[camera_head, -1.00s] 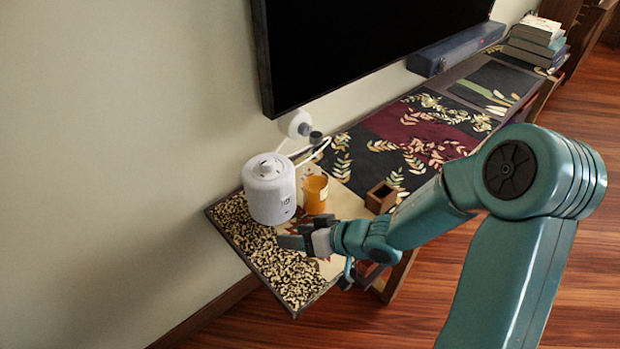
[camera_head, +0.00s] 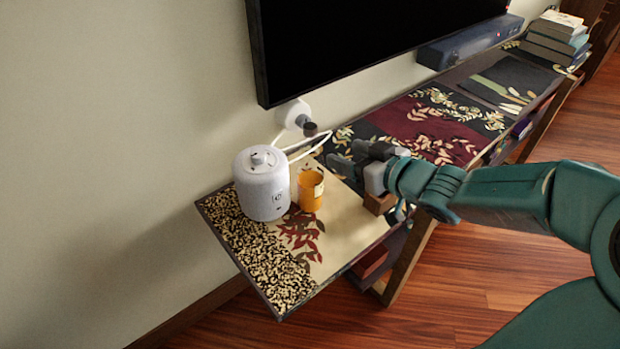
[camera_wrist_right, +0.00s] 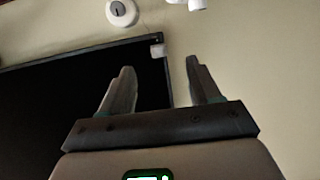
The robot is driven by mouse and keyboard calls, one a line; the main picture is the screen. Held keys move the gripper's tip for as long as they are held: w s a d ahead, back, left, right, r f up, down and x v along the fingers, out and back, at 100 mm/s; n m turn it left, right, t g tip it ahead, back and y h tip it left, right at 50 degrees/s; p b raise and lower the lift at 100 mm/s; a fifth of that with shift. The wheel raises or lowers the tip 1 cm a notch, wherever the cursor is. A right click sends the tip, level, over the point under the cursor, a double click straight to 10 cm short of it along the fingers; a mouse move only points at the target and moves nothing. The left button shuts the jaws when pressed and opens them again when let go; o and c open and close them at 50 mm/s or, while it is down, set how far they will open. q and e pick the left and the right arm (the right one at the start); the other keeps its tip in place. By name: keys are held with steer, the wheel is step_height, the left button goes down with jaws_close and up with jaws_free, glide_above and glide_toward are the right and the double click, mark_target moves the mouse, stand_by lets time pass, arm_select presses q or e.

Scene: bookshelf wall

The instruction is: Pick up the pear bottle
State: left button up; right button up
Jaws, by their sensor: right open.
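My right gripper (camera_head: 352,156) is open and empty. In the head view it is to the right of the bottle and a little higher in the picture, apart from it. In the right wrist view its two fingers (camera_wrist_right: 162,85) are spread with nothing between them. My left gripper is not in view.
A white cylindrical device (camera_head: 262,184) stands just left of the bottle. A small brown wooden box (camera_head: 378,203) sits below my right gripper, partly hidden. A black screen (camera_head: 370,40) hangs on the wall behind. The table's near patterned end (camera_head: 270,268) is clear.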

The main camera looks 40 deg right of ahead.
mark_target(315, 138)
steer(key=b+x, duration=0.1)
steer(key=x, duration=0.6)
steer(key=shift+w+a+f, duration=0.1)
steer(key=shift+w+f, duration=0.15)
steer(key=shift+w, duration=0.05)
steer(key=x, duration=0.6)
steer(key=shift+w+d+b, duration=0.25)
steer(key=shift+d+b, duration=0.1)
steer(key=shift+b, duration=0.05)
steer(key=shift+s+r, duration=0.1)
steer(key=shift+r, duration=0.1)
steer(key=shift+f, duration=0.1)
jaws_close()
